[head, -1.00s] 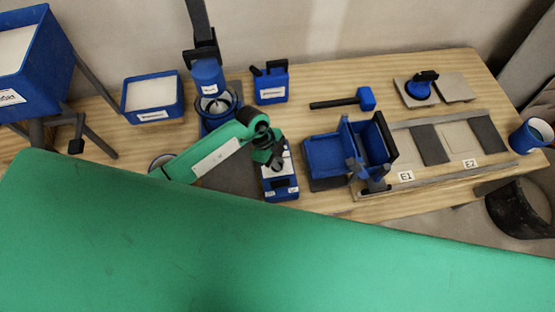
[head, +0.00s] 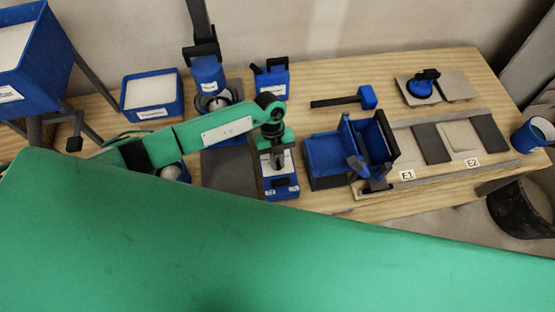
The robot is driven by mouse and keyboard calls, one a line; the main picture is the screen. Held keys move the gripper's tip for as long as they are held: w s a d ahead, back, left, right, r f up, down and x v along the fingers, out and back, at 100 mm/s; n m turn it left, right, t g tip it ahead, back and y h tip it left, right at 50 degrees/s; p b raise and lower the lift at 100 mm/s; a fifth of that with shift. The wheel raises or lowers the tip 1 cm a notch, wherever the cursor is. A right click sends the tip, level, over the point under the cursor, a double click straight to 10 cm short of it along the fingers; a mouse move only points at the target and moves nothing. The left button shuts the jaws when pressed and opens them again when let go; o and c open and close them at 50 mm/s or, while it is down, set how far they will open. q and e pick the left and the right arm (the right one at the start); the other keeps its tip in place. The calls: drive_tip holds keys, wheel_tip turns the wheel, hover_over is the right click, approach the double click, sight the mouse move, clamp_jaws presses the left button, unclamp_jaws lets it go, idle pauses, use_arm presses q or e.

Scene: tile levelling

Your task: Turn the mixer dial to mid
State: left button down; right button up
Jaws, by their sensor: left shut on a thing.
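The mixer control box (head: 281,188) is a small blue box with a pale top panel, near the front edge of the table. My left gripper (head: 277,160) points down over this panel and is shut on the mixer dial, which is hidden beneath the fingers. I cannot read the dial's setting. The mixer (head: 208,75), a blue head on a dark stand, is above a bowl (head: 216,101) behind my left arm. My right gripper is not in view.
A blue tub of white material (head: 152,108) is at the left and a blue jug (head: 271,80) stands behind the gripper. A mallet (head: 366,97), a blue box-like holder (head: 325,155) and tile panels (head: 431,143) lie to the right. A large green surface fills the foreground.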

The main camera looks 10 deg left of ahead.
use_arm(q)
drive_tip(key=shift+m, duration=0.6)
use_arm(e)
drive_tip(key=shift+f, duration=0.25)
use_arm(q)
drive_tip(key=c, duration=1.4)
unclamp_jaws()
drive_tip(key=shift+c, duration=0.2)
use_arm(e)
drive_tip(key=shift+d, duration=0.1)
